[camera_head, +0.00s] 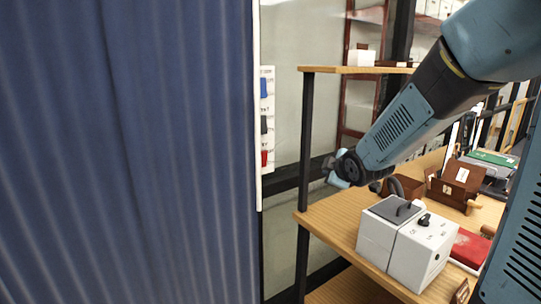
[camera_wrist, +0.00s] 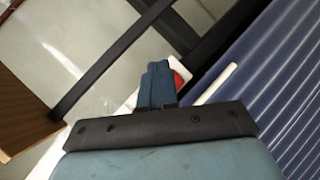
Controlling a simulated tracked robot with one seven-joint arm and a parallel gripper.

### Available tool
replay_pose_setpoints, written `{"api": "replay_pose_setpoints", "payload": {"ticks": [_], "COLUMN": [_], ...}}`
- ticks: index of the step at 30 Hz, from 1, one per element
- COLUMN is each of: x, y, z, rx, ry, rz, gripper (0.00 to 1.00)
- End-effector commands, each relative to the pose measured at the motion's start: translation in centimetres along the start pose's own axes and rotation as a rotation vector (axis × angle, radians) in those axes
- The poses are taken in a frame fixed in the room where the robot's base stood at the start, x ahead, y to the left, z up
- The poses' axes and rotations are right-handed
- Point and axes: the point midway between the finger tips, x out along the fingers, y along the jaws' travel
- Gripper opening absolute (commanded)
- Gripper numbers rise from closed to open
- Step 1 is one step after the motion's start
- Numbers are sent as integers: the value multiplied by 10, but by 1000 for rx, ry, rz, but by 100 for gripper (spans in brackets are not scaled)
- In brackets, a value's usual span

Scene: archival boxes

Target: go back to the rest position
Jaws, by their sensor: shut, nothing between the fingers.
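My gripper (camera_head: 335,169) is at the end of my blue and black arm, in the middle of the head view. It is in the air at the left end of the wooden shelf, pointing left toward the wall. In the wrist view the fingers of my gripper (camera_wrist: 157,84) are together, with nothing between them. A red item on the wall shows just behind the fingertips in the wrist view.
A blue corrugated panel (camera_head: 125,150) fills the left of the head view. A white box-shaped device (camera_head: 405,245) stands on the wooden shelf (camera_head: 330,222) below my arm. A brown open box (camera_head: 455,182) and a red item (camera_head: 469,247) lie farther right. A dark post (camera_head: 306,140) rises near my gripper.

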Motion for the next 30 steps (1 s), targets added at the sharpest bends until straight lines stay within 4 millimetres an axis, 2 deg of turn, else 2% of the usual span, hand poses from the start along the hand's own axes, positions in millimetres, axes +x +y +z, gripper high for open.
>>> {"api": "replay_pose_setpoints", "payload": {"ticks": [1, 4, 11, 17, 24, 30], "x": [-16, -43, -111, -173, -245, -280], "y": [5, 8, 1, -17, -49, -69], "z": [4, 14, 33, 43, 49, 50], "rx": [55, 177, 471, 734, 1029, 1170], "ry": [-33, -103, -255, -377, -511, -582], "rz": [-5, -28, -74, -112, -159, -189], "gripper": [0, 0, 0, 0, 0, 0]}}
